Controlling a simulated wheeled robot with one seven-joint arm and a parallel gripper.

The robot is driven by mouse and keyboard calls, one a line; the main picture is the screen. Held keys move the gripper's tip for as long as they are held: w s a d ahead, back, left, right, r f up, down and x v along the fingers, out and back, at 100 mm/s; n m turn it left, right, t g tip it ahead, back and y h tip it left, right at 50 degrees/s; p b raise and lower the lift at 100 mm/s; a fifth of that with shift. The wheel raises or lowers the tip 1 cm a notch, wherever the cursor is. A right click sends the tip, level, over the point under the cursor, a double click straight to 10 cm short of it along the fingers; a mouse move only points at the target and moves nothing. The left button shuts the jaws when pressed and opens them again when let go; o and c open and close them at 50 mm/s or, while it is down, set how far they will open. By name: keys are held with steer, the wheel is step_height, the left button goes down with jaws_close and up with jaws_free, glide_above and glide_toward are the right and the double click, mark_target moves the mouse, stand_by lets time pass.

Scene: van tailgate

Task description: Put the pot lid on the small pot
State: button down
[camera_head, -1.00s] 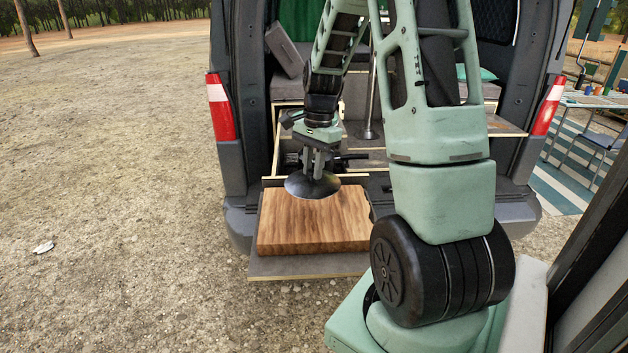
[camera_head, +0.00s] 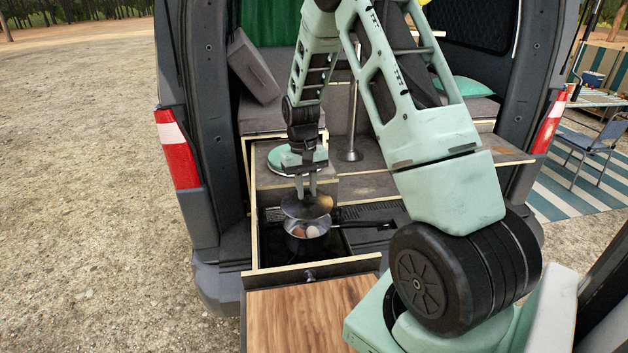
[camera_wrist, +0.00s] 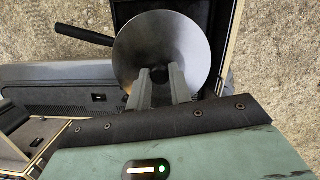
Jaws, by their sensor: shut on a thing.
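My gripper (camera_head: 307,188) is shut on the knob of the round metal pot lid (camera_head: 301,207). It holds the lid above the small pot (camera_head: 304,243), tilted or level I cannot tell. The pot stands in the open drawer with its black handle pointing right, and egg-like round things show inside it. In the wrist view my gripper (camera_wrist: 164,88) grips the dark knob at the middle of the lid (camera_wrist: 150,50). The lid hides most of the pot there; only its black handle (camera_wrist: 84,34) shows at the upper left.
The drawer (camera_head: 262,277) is pulled out of the van's tailgate, with a wooden board (camera_head: 310,312) at its near end. A wooden-edged counter (camera_head: 375,185) lies behind and right. Van side walls and tail lights (camera_head: 178,150) flank the opening.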

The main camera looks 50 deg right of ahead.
mark_target(307, 201)
steer(key=shift+w+d+f, duration=0.15)
steer(key=shift+w+d, duration=0.25)
step_height(307, 201, down, 5)
steer(key=b, duration=0.3)
steer(key=shift+s+r+b, duration=0.1)
steer(key=shift+r+b, duration=0.1)
steer(key=shift+b, duration=0.1)
steer(key=shift+f+b, duration=0.4)
steer(key=shift+f, duration=0.3)
steer(key=shift+f, duration=0.3)
stand_by(0.8)
steer(key=c, duration=0.7)
jaws_free()
steer(key=shift+r, duration=0.1)
steer(key=shift+r+p, duration=2.75)
steer(key=shift+r, duration=0.7)
